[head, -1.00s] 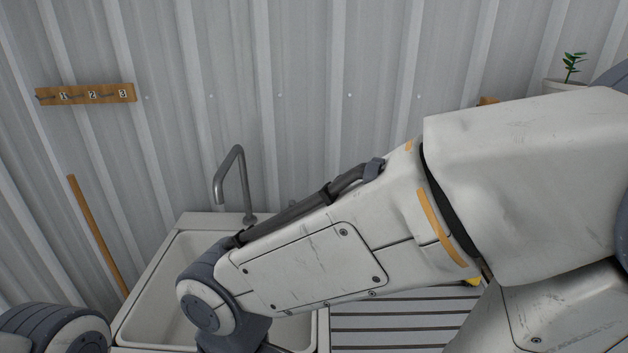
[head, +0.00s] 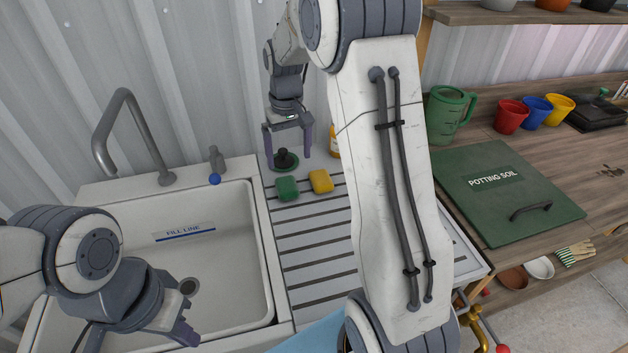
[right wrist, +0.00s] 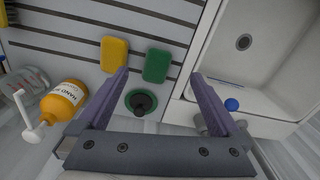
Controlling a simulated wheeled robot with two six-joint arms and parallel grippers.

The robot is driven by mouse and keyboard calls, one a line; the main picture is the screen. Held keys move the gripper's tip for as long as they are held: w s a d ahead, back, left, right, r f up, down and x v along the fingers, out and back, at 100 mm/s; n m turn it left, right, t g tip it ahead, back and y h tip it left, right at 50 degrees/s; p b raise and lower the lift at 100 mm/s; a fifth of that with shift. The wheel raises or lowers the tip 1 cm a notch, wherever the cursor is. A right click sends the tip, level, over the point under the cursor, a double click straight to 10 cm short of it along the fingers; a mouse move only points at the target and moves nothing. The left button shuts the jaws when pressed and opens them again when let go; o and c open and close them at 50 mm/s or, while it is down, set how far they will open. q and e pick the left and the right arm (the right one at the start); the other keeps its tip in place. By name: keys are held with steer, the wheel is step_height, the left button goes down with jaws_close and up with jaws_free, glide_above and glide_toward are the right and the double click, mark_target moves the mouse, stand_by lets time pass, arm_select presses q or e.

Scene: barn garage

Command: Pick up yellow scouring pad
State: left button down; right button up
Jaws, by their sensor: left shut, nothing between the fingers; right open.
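The yellow scouring pad (head: 321,181) lies on the slatted drainboard (head: 312,262), just right of a green scouring pad (head: 287,189). In the right wrist view the yellow pad (right wrist: 115,55) is just beyond the left fingertip, and the green pad (right wrist: 156,66) is ahead between the fingers. My right gripper (head: 289,163) is open and empty, above the back of the drainboard near the pads. My left gripper (head: 190,318) is shut and empty over the front of the sink; its tips are partly cut off from clear view.
A dark plunger-like stopper (head: 285,160) stands behind the pads. A wooden bench (head: 500,150) with cups is at right.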

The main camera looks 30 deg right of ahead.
steer(key=m, duration=0.2)
glide_toward(321, 177)
step_height(321, 177, down, 3)
steer(key=shift+s+f, duration=0.1)
steer(key=shift+f, duration=0.05)
step_height(321, 177, down, 6)
steer(key=shift+a+f+p, duration=0.15)
steer(key=shift+f+p, duration=0.05)
steer(key=shift+p, duration=0.5)
steer(key=c, duration=1.3)
steer(key=shift+o, duration=0.2)
step_height(321, 177, up, 10)
steer(key=b, duration=0.1)
